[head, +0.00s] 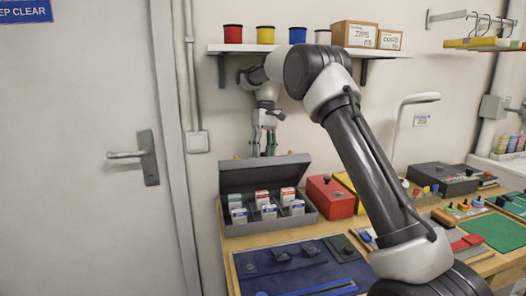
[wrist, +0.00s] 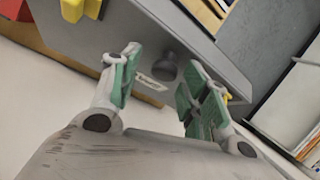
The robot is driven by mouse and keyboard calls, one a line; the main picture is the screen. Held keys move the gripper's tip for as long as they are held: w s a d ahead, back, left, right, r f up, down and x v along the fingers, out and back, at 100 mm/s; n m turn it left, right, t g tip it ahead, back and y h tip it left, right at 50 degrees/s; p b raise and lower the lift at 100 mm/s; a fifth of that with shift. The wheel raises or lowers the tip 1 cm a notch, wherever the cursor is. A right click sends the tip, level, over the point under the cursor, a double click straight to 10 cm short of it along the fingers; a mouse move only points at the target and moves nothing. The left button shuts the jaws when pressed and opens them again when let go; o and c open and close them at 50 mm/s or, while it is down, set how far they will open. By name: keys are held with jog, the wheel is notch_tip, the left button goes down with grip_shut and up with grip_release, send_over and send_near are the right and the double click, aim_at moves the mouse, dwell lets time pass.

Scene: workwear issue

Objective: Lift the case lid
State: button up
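The grey case (head: 300,220) stands on the bench in the head view, with small labelled boxes (head: 265,197) in its compartments. Its lid (head: 240,176) is raised, standing steeply at the back of the case. My gripper (head: 263,150) is at the lid's upper edge; its fingertips are partly hidden there. In the wrist view my gripper (wrist: 155,85) has its green-padded fingers spread apart. A dark round knob (wrist: 165,70) on the grey lid (wrist: 200,52) shows between and just beyond the fingertips, with gaps on both sides. I cannot tell whether either finger touches the lid.
A red box (head: 330,198) stands right of the case. A blue mat (head: 300,268) with dark pouches lies in front. A shelf (head: 290,49) with coloured pots and cartons hangs above my gripper. A door (head: 90,150) is at left.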

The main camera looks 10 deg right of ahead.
jog(key=shift+s, duration=0.5)
jog(key=s+f+t, duration=0.2)
jog(key=s+f, duration=0.1)
jog(key=s, duration=0.1)
jog(key=s+f+t, duration=0.3)
jog(key=s+f, duration=0.1)
jog(key=s+f+t, duration=0.2)
jog(key=s+f, duration=0.1)
jog(key=s, duration=0.1)
jog(key=shift+s+f+n+t, duration=0.1)
jog(key=shift+f+n+t, duration=0.15)
jog(key=shift+n+t, duration=0.05)
jog(key=v, duration=0.8)
jog(key=s+d+m+g, duration=0.1)
jog(key=s+d, duration=0.2)
jog(key=s, duration=0.4)
jog(key=s+d+r+m+g+h, duration=0.1)
jog(key=s+d, duration=0.2)
jog(key=s, duration=0.4)
jog(key=shift+s+d+g, duration=0.3)
jog(key=shift+s+g, duration=0.05)
jog(key=shift+g, duration=0.05)
jog(key=shift+r, duration=0.1)
